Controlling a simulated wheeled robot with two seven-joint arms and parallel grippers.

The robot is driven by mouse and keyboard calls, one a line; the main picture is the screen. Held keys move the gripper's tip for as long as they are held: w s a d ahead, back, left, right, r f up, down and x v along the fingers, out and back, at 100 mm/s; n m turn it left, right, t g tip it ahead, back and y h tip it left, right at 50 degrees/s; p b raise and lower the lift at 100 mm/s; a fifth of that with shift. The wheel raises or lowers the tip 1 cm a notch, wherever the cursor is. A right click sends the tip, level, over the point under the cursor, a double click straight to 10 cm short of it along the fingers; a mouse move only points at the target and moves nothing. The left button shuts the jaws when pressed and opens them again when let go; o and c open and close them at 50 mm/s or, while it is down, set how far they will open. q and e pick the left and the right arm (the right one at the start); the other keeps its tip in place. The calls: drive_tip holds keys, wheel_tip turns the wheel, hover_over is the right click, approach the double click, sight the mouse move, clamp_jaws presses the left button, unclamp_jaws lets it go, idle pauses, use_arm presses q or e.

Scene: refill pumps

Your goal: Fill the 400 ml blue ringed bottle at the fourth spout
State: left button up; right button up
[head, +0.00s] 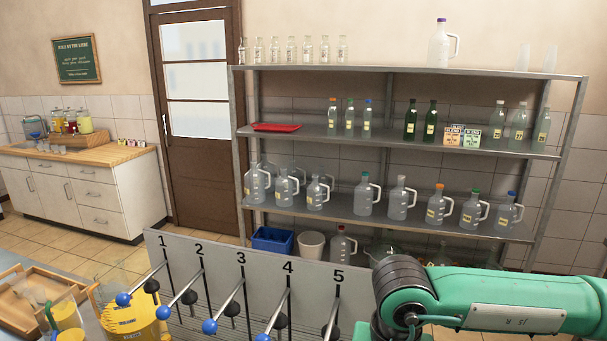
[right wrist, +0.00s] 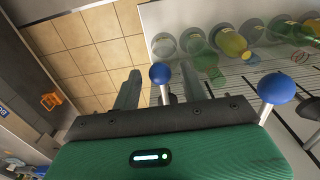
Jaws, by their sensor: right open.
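The dispenser panel (head: 215,262) has lanes numbered 1 to 5, with blue-knobbed levers. The lever under number 4 has its blue knob (head: 264,338) at the bottom edge of the head view. A small bottle with a blue top (head: 367,117) stands on the middle shelf, and a handled jug with a blue top (head: 510,212) on the lower shelf. I cannot read which is 400 ml. In the right wrist view my right gripper (right wrist: 161,78) is open, with a blue lever knob (right wrist: 160,73) showing between its fingers. Its lane number is hidden. My left gripper is out of view.
Several bottles (right wrist: 197,42) stand beside the panel in the right wrist view. A second blue knob (right wrist: 277,88) is to the right. The metal shelf (head: 420,69) holds many bottles and jugs. A yellow-filled pitcher (head: 130,318) and wooden tray (head: 15,312) are at lower left.

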drive_tip(key=c, duration=0.7)
drive_tip(key=shift+r, duration=2.35)
drive_tip(key=o, duration=0.3)
drive_tip(key=shift+r+p, duration=0.3)
drive_tip(key=o, duration=0.6)
drive_tip(key=shift+c, duration=0.2)
wheel_tip(320, 180, up, 21)
drive_tip(key=p, duration=0.1)
drive_tip(key=shift+f, duration=0.2)
